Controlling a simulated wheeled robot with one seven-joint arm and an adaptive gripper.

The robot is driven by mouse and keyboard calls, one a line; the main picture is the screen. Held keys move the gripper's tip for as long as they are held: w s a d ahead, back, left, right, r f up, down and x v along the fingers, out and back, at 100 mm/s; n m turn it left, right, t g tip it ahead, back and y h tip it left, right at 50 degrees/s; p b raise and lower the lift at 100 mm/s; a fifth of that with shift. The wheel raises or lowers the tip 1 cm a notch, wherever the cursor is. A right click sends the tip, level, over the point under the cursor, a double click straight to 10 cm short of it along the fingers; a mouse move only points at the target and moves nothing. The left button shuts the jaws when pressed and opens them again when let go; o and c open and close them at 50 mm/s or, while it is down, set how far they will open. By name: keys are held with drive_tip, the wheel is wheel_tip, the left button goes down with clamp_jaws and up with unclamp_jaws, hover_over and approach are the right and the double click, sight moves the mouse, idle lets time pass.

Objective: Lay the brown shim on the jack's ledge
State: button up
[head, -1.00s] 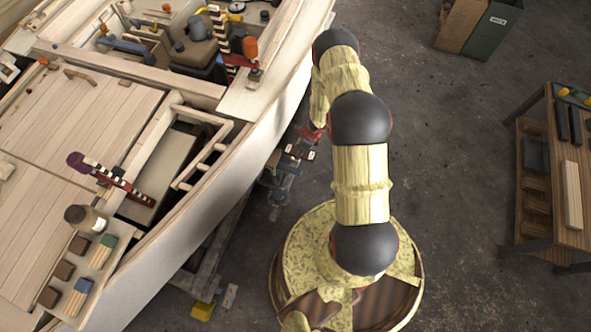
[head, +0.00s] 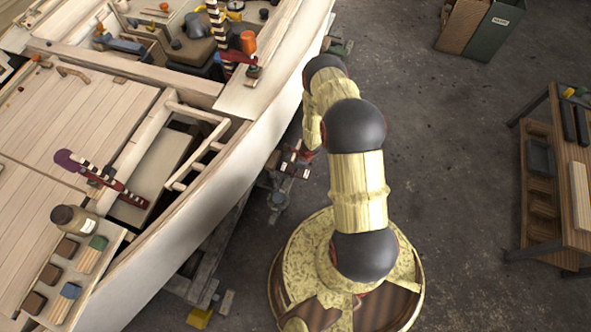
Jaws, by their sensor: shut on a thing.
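My gripper (head: 297,164) is low beside the hull's outer side, at the end of my arm, small and partly hidden by my own forearm. It is shut on a small dark brown piece, the brown shim (head: 290,171), which is hard to tell apart from the dark fingers. The grey metal jack (head: 277,198) stands on the floor against the hull, just below and left of the gripper in the picture. Its ledge cannot be made out clearly. I cannot tell whether the shim touches the jack.
The pale plywood hull (head: 235,165) fills the left. On its deck are a tray (head: 110,247) of brown, green and blue-topped blocks, a jar (head: 75,219) and a striped clamp (head: 100,176). A workbench (head: 555,170) stands right, bins (head: 485,30) at the back. The floor between is clear.

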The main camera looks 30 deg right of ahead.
sight(301, 172)
drive_tip(key=shift+f, duration=0.2)
drive_tip(key=o, duration=1.2)
drive_tip(key=shift+r, duration=0.1)
drive_tip(key=shift+c, duration=0.2)
drive_tip(key=shift+o, duration=0.5)
drive_tip(key=shift+r, duration=0.1)
drive_tip(key=p+v, duration=0.4)
drive_tip(key=v, duration=0.8)
